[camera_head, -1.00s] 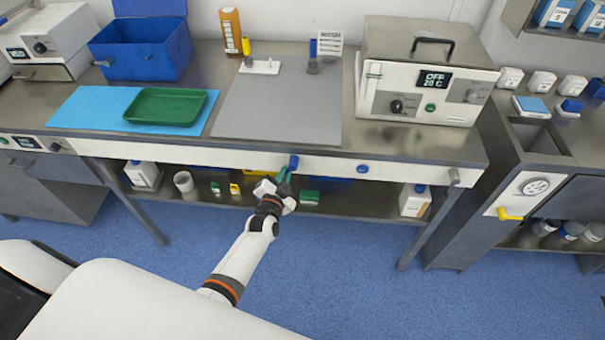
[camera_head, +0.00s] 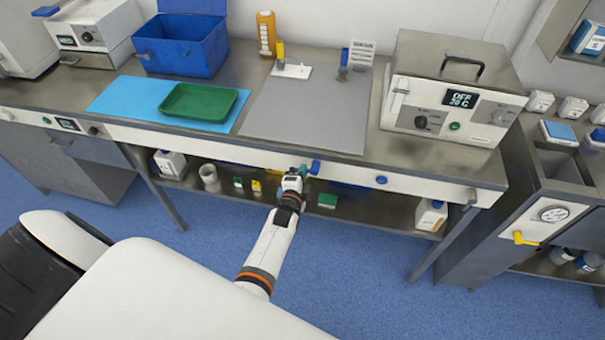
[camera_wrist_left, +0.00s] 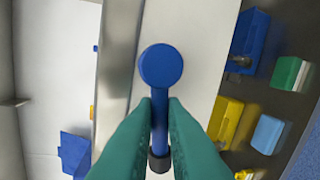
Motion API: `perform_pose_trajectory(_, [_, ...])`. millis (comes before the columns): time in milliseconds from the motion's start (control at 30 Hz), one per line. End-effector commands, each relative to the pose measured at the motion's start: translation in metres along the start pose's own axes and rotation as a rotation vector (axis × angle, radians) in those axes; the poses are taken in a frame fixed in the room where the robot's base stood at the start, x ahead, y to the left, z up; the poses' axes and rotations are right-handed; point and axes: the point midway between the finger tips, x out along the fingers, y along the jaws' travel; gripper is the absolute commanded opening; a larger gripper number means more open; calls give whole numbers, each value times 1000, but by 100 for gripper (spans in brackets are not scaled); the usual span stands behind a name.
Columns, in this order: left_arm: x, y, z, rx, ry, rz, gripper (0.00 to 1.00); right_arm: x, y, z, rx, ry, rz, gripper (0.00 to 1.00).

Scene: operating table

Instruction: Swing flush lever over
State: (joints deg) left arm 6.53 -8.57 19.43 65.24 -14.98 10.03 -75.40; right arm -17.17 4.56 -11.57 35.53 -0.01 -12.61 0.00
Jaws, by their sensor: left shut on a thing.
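The flush lever is a blue handle (camera_head: 315,167) on the white front panel of the table. In the left wrist view its round blue head (camera_wrist_left: 160,66) and thin stem show, with a dark collar at the stem's lower end. My left gripper (camera_head: 304,172) has green fingers, which also show in the left wrist view (camera_wrist_left: 160,112). They are shut on the lever's stem, one on each side, below the round head. My right gripper is out of view.
The shelf below holds a white bottle (camera_head: 431,214), a green block (camera_head: 327,200) and other small items. On the tabletop are a green tray (camera_head: 199,101) and a heater box (camera_head: 455,90).

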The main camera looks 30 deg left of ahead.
Motion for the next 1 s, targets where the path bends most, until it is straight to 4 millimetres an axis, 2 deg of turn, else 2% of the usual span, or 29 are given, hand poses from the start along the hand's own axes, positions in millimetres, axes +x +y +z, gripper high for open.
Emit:
perform_pose_trajectory(533, [0,0,0,27,5,-2,0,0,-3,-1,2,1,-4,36])
perform_pose_trajectory(567, [0,0,0,27,5,-2,14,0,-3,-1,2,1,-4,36])
perform_pose_trajectory(667, [0,0,0,26,5,-2,30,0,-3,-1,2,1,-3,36])
perform_pose_trajectory(1000, [0,2,-1,26,5,-1,32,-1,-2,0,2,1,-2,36])
